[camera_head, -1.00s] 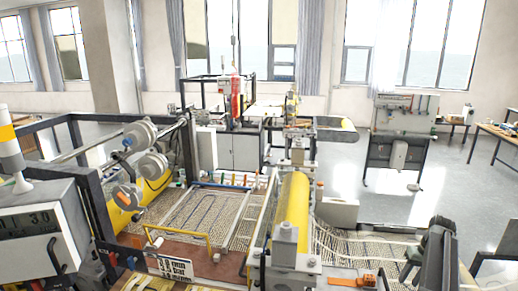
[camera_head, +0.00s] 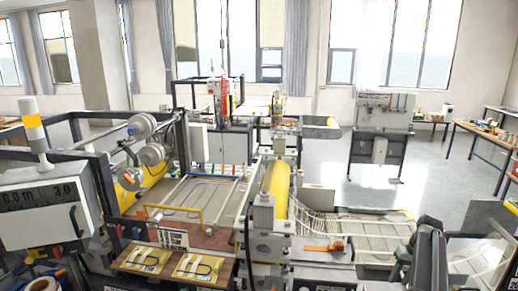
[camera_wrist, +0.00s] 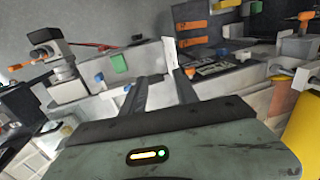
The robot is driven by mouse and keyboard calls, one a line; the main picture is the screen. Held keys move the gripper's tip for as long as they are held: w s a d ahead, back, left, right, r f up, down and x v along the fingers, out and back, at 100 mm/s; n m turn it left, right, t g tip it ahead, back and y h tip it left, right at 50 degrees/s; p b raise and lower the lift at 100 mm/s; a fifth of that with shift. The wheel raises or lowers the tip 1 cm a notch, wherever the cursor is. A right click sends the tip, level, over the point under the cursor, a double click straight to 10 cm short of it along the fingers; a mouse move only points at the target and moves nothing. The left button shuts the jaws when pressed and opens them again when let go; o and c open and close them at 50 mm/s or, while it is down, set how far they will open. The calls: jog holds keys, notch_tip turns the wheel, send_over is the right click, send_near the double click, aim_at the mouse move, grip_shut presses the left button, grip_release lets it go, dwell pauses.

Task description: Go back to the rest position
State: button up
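My gripper (camera_wrist: 162,82) shows in the wrist view with its two dark fingers apart. Nothing is held between them. Beyond the fingertips are blurred grey machine parts, a small green block (camera_wrist: 119,63) and a white upright strip (camera_wrist: 170,52); I cannot tell how far off they are. In the head view, a dark grey part of my arm (camera_head: 428,255) shows at the lower right. The gripper itself cannot be made out there.
The laminating machine, with its yellow roller (camera_head: 274,185) and mesh (camera_head: 350,232), fills the middle. A display box (camera_head: 45,208) with a signal lamp (camera_head: 36,128) stands at left. A workbench (camera_head: 485,138) is at right. Bare floor (camera_head: 335,165) lies beyond the machine.

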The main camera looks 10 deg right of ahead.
jog(key=w+a+f+n+b, duration=0.1)
jog(key=w+a+f+b, duration=0.25)
jog(key=a, duration=0.55)
jog(key=w+a+f+n+b, duration=0.2)
jog(key=a+f+b, duration=0.25)
jog(key=a, duration=0.35)
jog(key=w+a+f+n+b, duration=0.15)
jog(key=a+f+b, duration=0.25)
jog(key=a, duration=0.5)
jog(key=s+a+f+n+g+h+b, duration=0.1)
jog(key=s+a+f+b, duration=0.25)
jog(key=a, duration=0.55)
jog(key=s+a+f+n+b, duration=0.15)
jog(key=a+f+b, duration=0.3)
jog(key=a, duration=0.45)
jog(key=s+a+f+m+h, duration=0.1)
jog(key=s+m, duration=0.2)
jog(key=s, duration=0.3)
jog(key=shift+a, duration=0.35)
